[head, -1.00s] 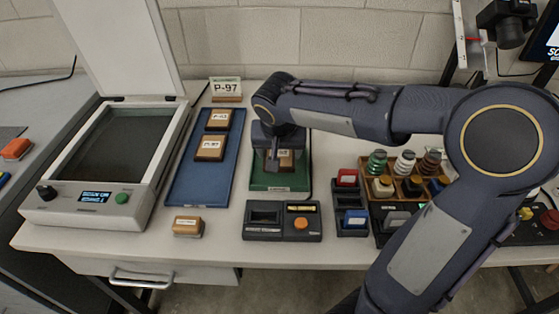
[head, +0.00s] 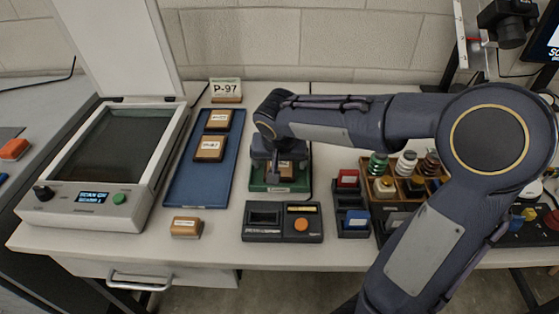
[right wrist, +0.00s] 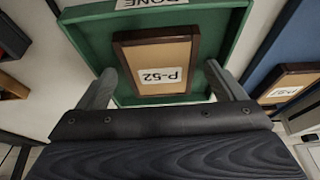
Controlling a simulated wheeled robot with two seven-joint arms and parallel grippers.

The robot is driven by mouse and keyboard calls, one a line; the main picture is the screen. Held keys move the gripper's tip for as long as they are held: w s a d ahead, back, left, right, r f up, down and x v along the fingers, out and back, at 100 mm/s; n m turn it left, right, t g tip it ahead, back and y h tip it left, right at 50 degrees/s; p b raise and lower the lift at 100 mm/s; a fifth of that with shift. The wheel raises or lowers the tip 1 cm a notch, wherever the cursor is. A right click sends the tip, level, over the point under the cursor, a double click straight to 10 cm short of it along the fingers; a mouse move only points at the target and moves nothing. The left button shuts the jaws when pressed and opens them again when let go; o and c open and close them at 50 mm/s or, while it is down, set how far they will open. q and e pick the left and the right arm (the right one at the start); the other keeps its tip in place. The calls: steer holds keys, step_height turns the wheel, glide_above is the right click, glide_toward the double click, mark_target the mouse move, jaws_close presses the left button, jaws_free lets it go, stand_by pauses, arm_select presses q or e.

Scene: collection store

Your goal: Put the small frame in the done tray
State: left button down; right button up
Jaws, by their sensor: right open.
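The green done tray (head: 262,187) sits on the table right of the blue tray; its "DONE" label and rim (right wrist: 228,30) show in the right wrist view. A small brown-edged frame (right wrist: 160,65) marked P-52 lies in it; in the head view this frame (head: 287,172) is partly hidden by my gripper. My right gripper (head: 272,178) is over the green tray. In the right wrist view its open fingers (right wrist: 162,88) stand on either side of the small frame, with gaps between. My left gripper is not in view.
The blue tray (head: 190,182) holds two framed pieces (head: 217,120) (head: 209,149). A small tan block (head: 186,227), a dark box with an orange button (head: 283,222) and a rack of spools (head: 405,180) stand nearby. A scanner (head: 110,160) with raised lid is left.

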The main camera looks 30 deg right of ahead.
steer(key=shift+s+r, duration=0.1)
steer(key=shift+r, duration=0.4)
steer(key=p+v, duration=0.3)
steer(key=v, duration=0.8)
steer(key=shift+s+a, duration=0.1)
steer(key=shift+s, duration=0.05)
